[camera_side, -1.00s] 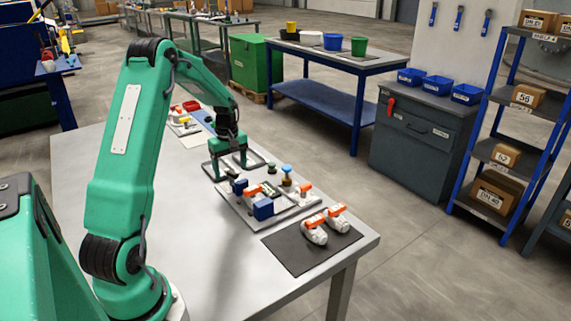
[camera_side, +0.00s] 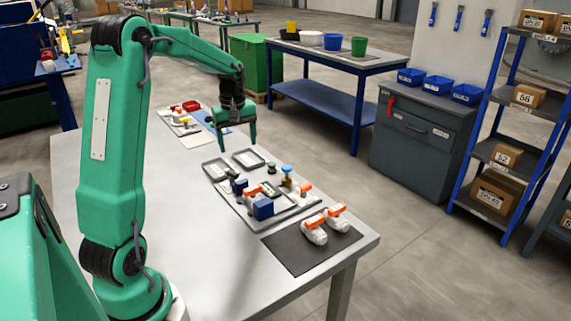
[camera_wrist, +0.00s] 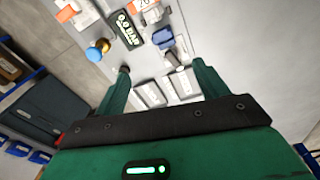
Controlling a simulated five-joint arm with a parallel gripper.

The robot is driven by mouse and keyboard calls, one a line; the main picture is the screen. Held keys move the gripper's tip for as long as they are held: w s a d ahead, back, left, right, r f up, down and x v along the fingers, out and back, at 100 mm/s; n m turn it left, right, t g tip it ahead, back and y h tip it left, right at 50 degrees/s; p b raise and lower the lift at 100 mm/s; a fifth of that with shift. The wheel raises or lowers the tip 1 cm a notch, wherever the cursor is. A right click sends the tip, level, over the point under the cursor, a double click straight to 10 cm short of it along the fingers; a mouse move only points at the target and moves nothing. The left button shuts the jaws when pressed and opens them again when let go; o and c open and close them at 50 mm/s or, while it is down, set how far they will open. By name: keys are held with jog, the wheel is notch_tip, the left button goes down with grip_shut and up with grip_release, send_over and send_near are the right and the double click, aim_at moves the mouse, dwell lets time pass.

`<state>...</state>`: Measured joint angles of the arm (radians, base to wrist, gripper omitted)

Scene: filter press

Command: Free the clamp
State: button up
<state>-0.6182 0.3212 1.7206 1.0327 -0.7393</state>
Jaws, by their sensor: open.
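My gripper (camera_side: 235,145) is open and empty, raised above the far end of the press board (camera_side: 283,226). Its two fingers (camera_wrist: 160,72) stand apart in the wrist view. The board carries a blue block (camera_side: 263,208), parts with orange handles (camera_side: 305,188), a brass fitting with a blue knob (camera_side: 286,170) and a display (camera_wrist: 131,30) reading "0.0 BAR". The blue knob (camera_wrist: 98,50) and a blue piece (camera_wrist: 163,38) also show in the wrist view. I cannot tell which part is the clamp.
Two grey trays (camera_side: 216,169) (camera_side: 249,159) sit at the board's far end, below my gripper. Two white parts with orange tops (camera_side: 313,230) (camera_side: 337,217) lie on a dark mat (camera_side: 296,259). The table's near-left area is clear.

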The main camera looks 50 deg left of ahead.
jog(key=s+d+r+m+t, duration=0.1)
jog(key=d+r+m, duration=0.3)
jog(key=d, duration=0.4)
jog(key=s+d+r+m+t, duration=0.1)
jog(key=s+d+r+m, duration=0.3)
jog(key=d, duration=0.4)
jog(key=shift+s+d+y, duration=0.2)
jog(key=shift+d+y, duration=0.1)
jog(key=shift+d, duration=0.1)
jog(key=shift+a, duration=0.1)
jog(key=c, duration=0.7)
jog(key=shift+w+a+f, duration=0.1)
jog(key=shift+w+a, duration=0.1)
jog(key=shift+a, duration=0.05)
jog(key=shift+c, duration=0.3)
jog(key=w+a+f+n+g, duration=0.1)
jog(key=a+f+n, duration=0.3)
jog(key=a, duration=0.3)
jog(key=w+a+f+n, duration=0.2)
jog(key=a+f+n, duration=0.2)
jog(key=a, duration=0.3)
jog(key=w+a+f+n+g+h, duration=0.1)
jog(key=a+f+n, duration=0.3)
jog(key=a, duration=0.3)
jog(key=shift+w+a+n+g, duration=0.3)
jog(key=shift+a+n, duration=0.1)
jog(key=shift+n, duration=0.3)
